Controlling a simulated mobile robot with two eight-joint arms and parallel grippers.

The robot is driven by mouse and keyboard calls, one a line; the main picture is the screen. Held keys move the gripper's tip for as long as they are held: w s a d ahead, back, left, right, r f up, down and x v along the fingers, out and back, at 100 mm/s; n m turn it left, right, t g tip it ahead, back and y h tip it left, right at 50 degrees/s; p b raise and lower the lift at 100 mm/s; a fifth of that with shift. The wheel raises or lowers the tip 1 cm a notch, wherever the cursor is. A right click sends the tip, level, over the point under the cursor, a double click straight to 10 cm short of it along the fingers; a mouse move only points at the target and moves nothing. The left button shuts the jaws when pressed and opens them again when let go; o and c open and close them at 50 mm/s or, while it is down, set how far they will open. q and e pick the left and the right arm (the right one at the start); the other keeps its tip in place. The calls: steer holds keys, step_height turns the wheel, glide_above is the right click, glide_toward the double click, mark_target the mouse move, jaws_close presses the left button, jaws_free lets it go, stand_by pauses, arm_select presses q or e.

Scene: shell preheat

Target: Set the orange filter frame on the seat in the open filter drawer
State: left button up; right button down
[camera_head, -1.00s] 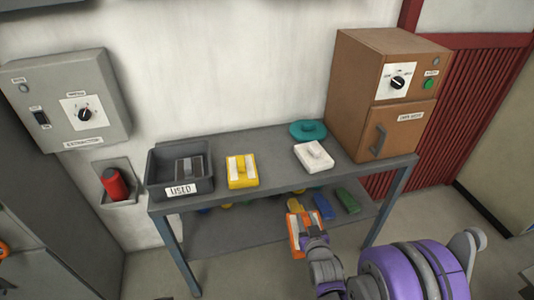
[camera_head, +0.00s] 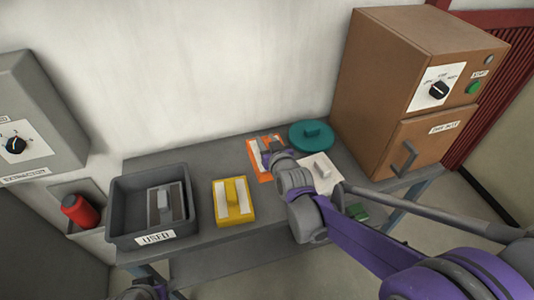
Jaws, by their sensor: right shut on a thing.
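The orange filter frame (camera_head: 256,164), with pale strips, is at the back of the grey table between the yellow frame and the teal disc. My right gripper (camera_head: 271,152) is shut on it. The arm covers part of the frame, and I cannot tell whether it touches the tabletop. No open filter drawer or seat shows in this view. A small part of my left arm shows at the bottom left edge; its jaws cannot be made out.
A grey bin (camera_head: 124,196) marked USED holds a grey frame (camera_head: 164,204). A yellow frame (camera_head: 233,202), white frame (camera_head: 316,172) and teal disc (camera_head: 311,136) lie on the table (camera_head: 207,159). A brown dry box (camera_head: 387,72) stands right. A red cylinder (camera_head: 79,211) is left.

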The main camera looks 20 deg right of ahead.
steer(key=shift+w, duration=0.25)
steer(key=f, duration=0.3)
steer(key=f+b, duration=0.1)
steer(key=f, duration=0.1)
steer(key=shift+s, duration=0.3)
steer(key=shift+w+f, duration=0.1)
steer(key=shift+f, duration=2)
steer(key=shift+f+b, duration=0.2)
steer(key=shift+b, duration=0.2)
steer(key=c, duration=0.6)
jaws_free()
steer(key=shift+o, duration=0.2)
steer(key=shift+r, duration=0.1)
